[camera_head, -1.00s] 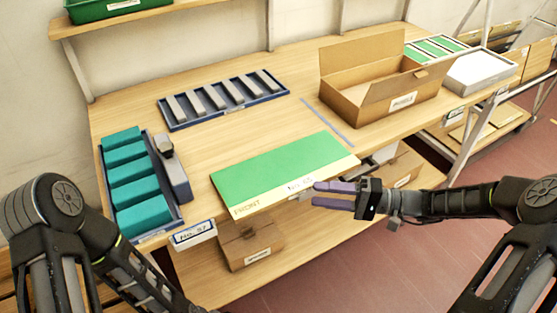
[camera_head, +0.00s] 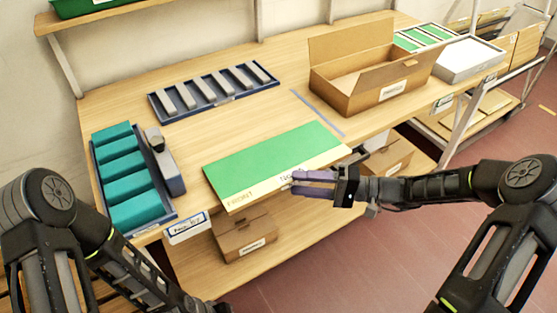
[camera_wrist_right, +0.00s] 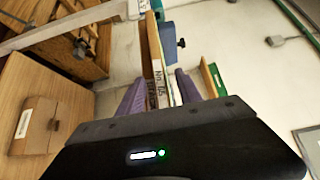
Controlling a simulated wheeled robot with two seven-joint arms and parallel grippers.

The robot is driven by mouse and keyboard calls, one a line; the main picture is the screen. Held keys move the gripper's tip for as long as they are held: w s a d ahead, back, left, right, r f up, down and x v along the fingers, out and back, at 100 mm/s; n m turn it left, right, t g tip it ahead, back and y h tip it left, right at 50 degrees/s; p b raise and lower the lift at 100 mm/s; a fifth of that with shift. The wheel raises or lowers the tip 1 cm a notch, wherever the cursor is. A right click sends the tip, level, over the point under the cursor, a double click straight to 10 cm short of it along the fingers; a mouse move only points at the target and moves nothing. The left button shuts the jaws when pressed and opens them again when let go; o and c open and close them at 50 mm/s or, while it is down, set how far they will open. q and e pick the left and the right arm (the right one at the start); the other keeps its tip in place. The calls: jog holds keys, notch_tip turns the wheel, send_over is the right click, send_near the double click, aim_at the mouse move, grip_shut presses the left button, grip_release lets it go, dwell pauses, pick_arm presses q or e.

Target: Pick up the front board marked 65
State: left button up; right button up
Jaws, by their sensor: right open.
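The front board (camera_head: 272,162) is a green panel with a cream front edge lettered FRONT and No. 65. It lies on the wooden bench with that edge at the bench's front. My right gripper (camera_head: 295,183) is open at the board's front edge, near the number label, its purple fingers pointing left. In the right wrist view the board's labelled edge (camera_wrist_right: 157,85) stands between the two spread fingers (camera_wrist_right: 159,92). I cannot tell whether either finger touches it. My left arm shows at the lower left, but its gripper is out of view.
A tray of teal blocks (camera_head: 121,170) and a grey device (camera_head: 166,170) stand left of the board. A blue tray with grey bars (camera_head: 216,90) lies behind. An open cardboard box (camera_head: 372,90) stands at the back right. Another box (camera_head: 243,238) sits on the lower shelf.

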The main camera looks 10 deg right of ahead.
aim_at(293, 183)
jog(key=p+x, duration=0.1)
jog(key=x, duration=0.3)
jog(key=shift+a, duration=0.35)
jog(key=shift+c, duration=0.3)
grip_shut()
dwell(1.1)
